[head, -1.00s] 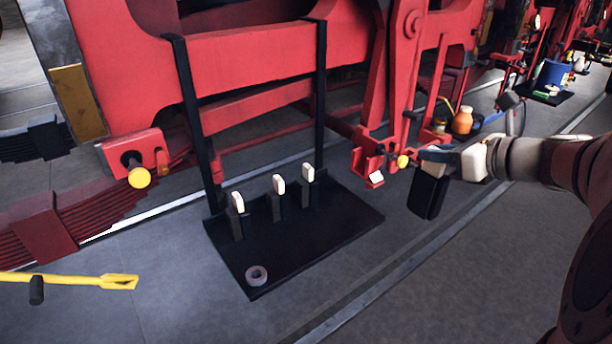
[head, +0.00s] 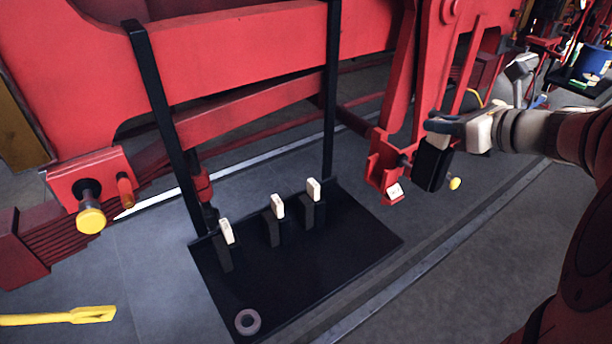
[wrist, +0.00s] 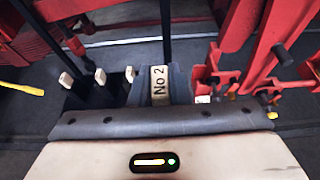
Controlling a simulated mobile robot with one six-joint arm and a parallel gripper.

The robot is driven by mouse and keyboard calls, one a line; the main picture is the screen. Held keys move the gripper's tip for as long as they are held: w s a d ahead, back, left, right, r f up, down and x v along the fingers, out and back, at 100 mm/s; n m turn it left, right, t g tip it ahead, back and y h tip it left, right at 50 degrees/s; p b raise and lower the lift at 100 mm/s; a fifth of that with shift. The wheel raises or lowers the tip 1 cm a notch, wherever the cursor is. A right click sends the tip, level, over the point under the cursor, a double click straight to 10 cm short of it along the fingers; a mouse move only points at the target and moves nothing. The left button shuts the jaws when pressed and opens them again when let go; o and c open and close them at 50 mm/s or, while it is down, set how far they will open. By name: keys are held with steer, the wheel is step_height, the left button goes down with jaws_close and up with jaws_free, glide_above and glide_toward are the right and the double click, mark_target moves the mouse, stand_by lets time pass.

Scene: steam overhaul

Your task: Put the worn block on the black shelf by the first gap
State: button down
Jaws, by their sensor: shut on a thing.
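My gripper (head: 446,128) is shut on a dark block (head: 430,168), held in the air at the right. In the wrist view this block (wrist: 158,101) has a cream top (wrist: 159,84) marked "No 2". Wear on it is not distinguishable. The black shelf (head: 335,255) is low in front of the red frame, left of my gripper. Three dark blocks with cream tops stand along its back: left (head: 228,250), middle (head: 274,226) and right (head: 313,206). In the wrist view the shelf blocks show left of the held one. Which gap is first is not readable.
A red bracket (head: 381,172) with a white tag (head: 395,191) is just left of the held block. Two black uprights (head: 166,115) rise behind the shelf. A grey ring (head: 248,321) lies near its front corner. The shelf's middle and right front are bare.

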steer(key=w+a+f+n+g+y+b, duration=0.1)
steer(key=a+f+b, duration=0.1)
steer(key=f, duration=0.6)
steer(key=w+a+f+n+g+y+b, duration=0.1)
steer(key=a+f+n+b, duration=0.1)
steer(key=f, duration=0.6)
steer(key=w+a+f+n+g+y+b, duration=0.1)
steer(key=a+f, duration=0.3)
steer(key=f, duration=0.5)
steer(key=shift+w+a+n+g+y+b, duration=0.3)
steer(key=shift+w+g+b, duration=0.15)
steer(key=shift+w+g, duration=0.1)
steer(key=shift+f, duration=0.1)
steer(key=shift+f, duration=0.2)
steer(key=c, duration=1.4)
jaws_free()
steer(key=shift+r, duration=0.1)
steer(key=shift+o, duration=0.2)
